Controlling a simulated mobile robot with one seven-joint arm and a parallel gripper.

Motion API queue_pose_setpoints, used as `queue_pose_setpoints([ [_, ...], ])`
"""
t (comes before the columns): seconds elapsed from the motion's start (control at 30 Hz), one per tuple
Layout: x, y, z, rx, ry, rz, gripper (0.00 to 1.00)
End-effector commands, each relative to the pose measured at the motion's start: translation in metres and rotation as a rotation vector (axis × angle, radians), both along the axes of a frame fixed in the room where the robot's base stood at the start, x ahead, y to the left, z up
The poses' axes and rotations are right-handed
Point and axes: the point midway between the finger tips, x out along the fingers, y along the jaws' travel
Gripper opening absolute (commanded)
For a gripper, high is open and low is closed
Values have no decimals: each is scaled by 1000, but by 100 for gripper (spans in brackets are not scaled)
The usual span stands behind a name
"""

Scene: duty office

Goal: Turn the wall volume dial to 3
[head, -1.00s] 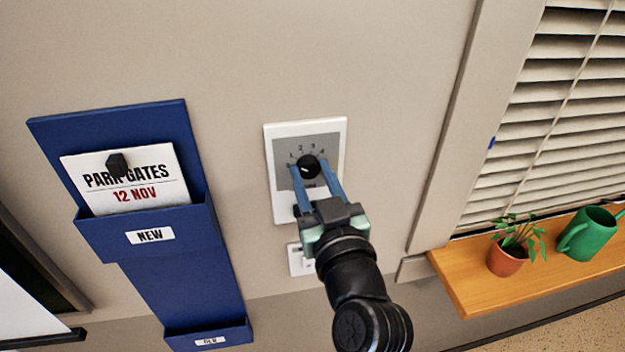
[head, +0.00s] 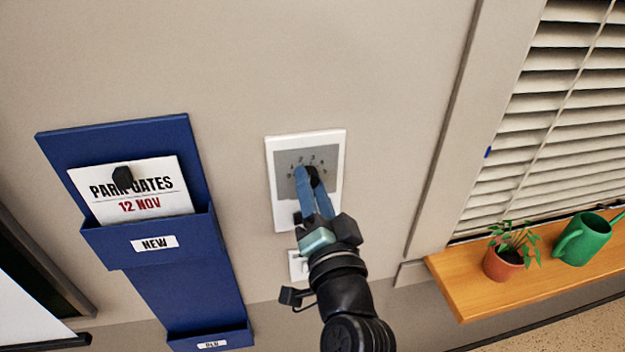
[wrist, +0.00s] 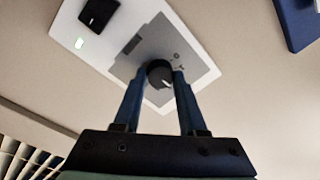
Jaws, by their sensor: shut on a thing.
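The volume dial is a small black knob (head: 314,177) on a grey panel with printed numbers, set in a white wall plate (head: 282,212). My gripper (head: 308,175) is shut on the knob, its two blue fingers on opposite sides. In the head view the fingers hide most of the knob and its mark. In the wrist view the knob (wrist: 159,74) sits between the fingertips, and a white pointer mark shows on its face. Only a few printed numbers show there, too blurred to match the mark to one.
A blue wall rack (head: 185,290) holds a card at left. A wooden sill (head: 465,285) with a potted plant (head: 505,262) and green watering can (head: 583,240) is at right.

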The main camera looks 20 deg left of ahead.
Motion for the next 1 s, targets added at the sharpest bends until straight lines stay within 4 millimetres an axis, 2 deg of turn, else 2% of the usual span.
queue_pose_setpoints([
  [0.4,-1,1,0,222,154,1,0],
  [1.0,-1,1,-2,287,197,0,0],
])
